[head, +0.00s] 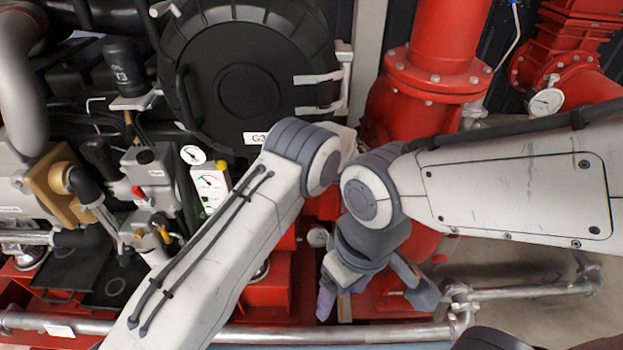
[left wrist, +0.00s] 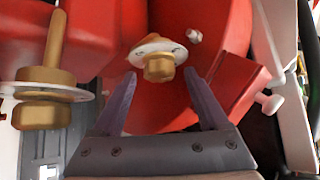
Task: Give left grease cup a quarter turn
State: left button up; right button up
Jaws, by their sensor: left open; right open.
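In the left wrist view, a small brass cup (left wrist: 158,68) with a pale round flange sits against a red curved housing (left wrist: 215,45). My left gripper (left wrist: 161,88) is open. Its two fingertips stand on either side of the cup, just short of it, with gaps on both sides. A second brass fitting (left wrist: 42,108), with a pale disc and a brass rod, is at the left edge. I cannot tell which one is the left grease cup. In the head view the left gripper and both cups are hidden behind my arms. My right gripper (head: 375,296) is open and empty.
A red bolt block (left wrist: 240,90) is close to the right of my left fingers. In the head view, a grey pipe (head: 270,334) runs along the front. A big black round cover (head: 240,95) and red flanged pipe (head: 435,75) stand behind. My arms nearly touch in the middle.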

pick_arm(q)
grip_shut()
jog(key=shift+f+b, duration=0.15)
jog(key=shift+b, duration=0.5)
jog(key=m+h+b, duration=0.1)
jog(key=m+b, duration=0.1)
jog(key=b, duration=0.3)
jog(key=m+t+h+b, duration=0.1)
jog(key=m+h+b, duration=0.1)
jog(key=b, duration=0.4)
jog(key=m+t+h+b, duration=0.1)
jog(key=m+b, duration=0.1)
jog(key=b, duration=0.4)
jog(key=shift+s+a+f+m+h, duration=0.1)
jog(key=shift+s+a+m+h, duration=0.05)
jog(key=shift+a+m+h, duration=0.15)
jog(key=shift+r+m+t+h+b, duration=0.15)
jog(key=shift+m+h+b, duration=0.25)
jog(key=shift+m+b, duration=0.15)
jog(key=shift+r+m+t+h+b, duration=0.1)
jog(key=shift+m+t+h+b, duration=0.05)
jog(key=shift+m+h+b, duration=0.35)
grip_release()
